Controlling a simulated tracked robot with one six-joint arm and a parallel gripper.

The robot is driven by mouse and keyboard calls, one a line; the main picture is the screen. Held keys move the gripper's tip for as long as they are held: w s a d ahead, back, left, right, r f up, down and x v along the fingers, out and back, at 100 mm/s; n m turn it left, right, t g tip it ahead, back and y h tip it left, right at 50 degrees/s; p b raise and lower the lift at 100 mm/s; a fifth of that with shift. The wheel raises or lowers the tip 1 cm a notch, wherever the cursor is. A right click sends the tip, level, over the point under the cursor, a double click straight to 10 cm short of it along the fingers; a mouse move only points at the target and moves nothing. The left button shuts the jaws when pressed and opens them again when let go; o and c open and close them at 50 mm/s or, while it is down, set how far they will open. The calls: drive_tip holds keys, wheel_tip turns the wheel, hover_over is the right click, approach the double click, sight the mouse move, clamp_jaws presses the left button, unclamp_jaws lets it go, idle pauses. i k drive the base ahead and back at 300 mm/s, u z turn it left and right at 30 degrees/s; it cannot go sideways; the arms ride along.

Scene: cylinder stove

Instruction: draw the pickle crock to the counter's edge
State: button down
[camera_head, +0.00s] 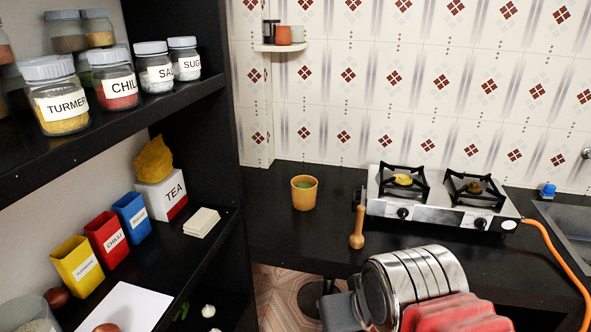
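The likely pickle crock is a small tan-orange pot (304,194) with something green inside. It stands upright on the black counter (275,228), left of the stove and a little back from the counter's front edge. Nothing touches it. My arm, with silver bands, a grey part and red ribs, seems to fill the lower right foreground, apart from the pot. No gripper fingers can be made out.
An orange hose (558,253) runs down at right. Black shelves (200,120) with jars and boxes stand at left. The counter before the pot is clear.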

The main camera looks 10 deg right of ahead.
sight(302, 199)
drive_tip(key=u, duration=0.2)
drive_tip(key=i, duration=1.35)
drive_tip(key=u, duration=0.2)
